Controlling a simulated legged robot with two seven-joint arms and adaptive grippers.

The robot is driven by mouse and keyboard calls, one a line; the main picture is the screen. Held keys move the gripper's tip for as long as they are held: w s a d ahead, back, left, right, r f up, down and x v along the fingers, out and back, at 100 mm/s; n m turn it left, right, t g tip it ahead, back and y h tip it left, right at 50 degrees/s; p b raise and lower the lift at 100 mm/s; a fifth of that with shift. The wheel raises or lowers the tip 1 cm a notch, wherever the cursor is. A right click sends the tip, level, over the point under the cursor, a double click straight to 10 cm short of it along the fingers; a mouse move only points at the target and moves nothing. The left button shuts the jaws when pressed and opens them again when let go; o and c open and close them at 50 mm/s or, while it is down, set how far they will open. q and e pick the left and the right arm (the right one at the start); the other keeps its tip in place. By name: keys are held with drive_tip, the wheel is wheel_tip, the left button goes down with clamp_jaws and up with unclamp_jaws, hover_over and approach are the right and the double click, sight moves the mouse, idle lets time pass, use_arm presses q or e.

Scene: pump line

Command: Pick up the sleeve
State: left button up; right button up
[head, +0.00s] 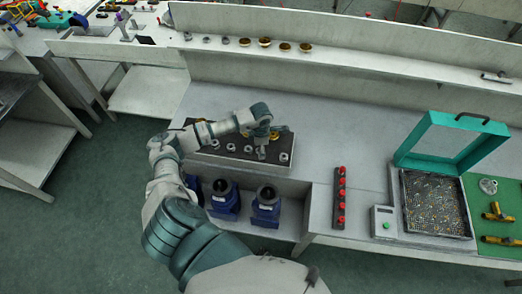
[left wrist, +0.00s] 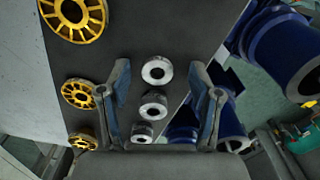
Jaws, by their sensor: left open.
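Silver ring-shaped sleeves stand in a row on a dark mat (left wrist: 185,25); in the head view one sleeve (head: 283,157) is at the right end of the row and another (head: 231,147) is left of my gripper. My left gripper (head: 262,152) is over the mat, partly hiding the row. In the left wrist view, my left gripper (left wrist: 160,70) is open, its fingers on either side of the nearest-to-tip sleeve (left wrist: 147,72). Two more sleeves (left wrist: 142,106) (left wrist: 136,131) line up below it. I cannot tell the height gap. My right gripper is not in view.
Yellow spoked wheels (left wrist: 83,93) lie beside the sleeves. Blue pump bodies (head: 265,210) stand on the shelf below. A red-button strip (head: 340,198), a teal-lidded box (head: 445,150) and a green mat with brass fittings (head: 497,211) are to the right. Bench space right of the mat is clear.

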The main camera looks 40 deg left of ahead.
use_arm(q)
drive_tip(key=shift+a+f, duration=0.2)
drive_tip(key=shift+a, duration=0.4)
drive_tip(key=shift+d+b, duration=0.35)
drive_tip(key=shift+d, duration=0.15)
drive_tip(key=shift+a+f, duration=0.1)
drive_tip(key=shift+a, duration=0.05)
drive_tip(key=shift+s+a, duration=0.1)
drive_tip(key=shift+a, duration=0.05)
drive_tip(key=c, duration=0.8)
drive_tip(key=shift+s, duration=0.1)
drive_tip(key=c, duration=0.4)
drive_tip(key=shift+o, duration=0.2)
drive_tip(key=shift+f, duration=0.1)
